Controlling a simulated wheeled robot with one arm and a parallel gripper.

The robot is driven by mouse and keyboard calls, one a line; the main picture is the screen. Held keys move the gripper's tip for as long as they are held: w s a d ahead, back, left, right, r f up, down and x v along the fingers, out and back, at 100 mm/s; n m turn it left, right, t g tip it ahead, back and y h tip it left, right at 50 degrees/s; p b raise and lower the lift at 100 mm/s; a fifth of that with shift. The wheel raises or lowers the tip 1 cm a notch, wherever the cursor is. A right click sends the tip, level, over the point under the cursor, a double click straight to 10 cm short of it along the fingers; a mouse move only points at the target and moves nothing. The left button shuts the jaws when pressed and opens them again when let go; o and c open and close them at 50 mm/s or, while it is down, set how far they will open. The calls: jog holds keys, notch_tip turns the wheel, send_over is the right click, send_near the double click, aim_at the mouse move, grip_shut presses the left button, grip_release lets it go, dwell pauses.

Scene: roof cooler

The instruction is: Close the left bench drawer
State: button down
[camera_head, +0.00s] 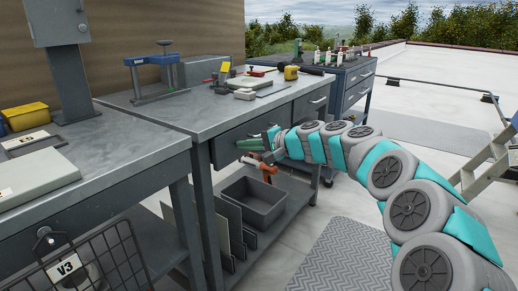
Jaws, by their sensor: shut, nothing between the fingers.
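The left bench drawer (229,140) is a dark grey front under the top of the middle workbench, on its left side. Its front looks close to the bench frame; I cannot tell how far it stands open. My gripper (250,148) is in front of the drawer's right part, with its fingers pointing left along the front. It is shut and holds nothing. The gripper and wrist hide the right part of the drawer front and its handle, so contact is not clear.
The workbench top (205,113) holds a blue clamp stand (153,72) and small tools. A second drawer (311,103) is right of my wrist. A grey bin (253,199) and an orange-handled tool (262,168) are below. A wire basket (95,268) stands front left.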

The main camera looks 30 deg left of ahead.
jog(key=shift+a+r, duration=0.1)
jog(key=shift+a, duration=0.3)
jog(key=shift+w+r, duration=0.1)
jog(key=f+b+v, duration=0.1)
jog(key=b+v, duration=0.1)
jog(key=v, duration=1.2)
jog(key=shift+d+f, duration=0.25)
jog(key=shift+f, duration=0.05)
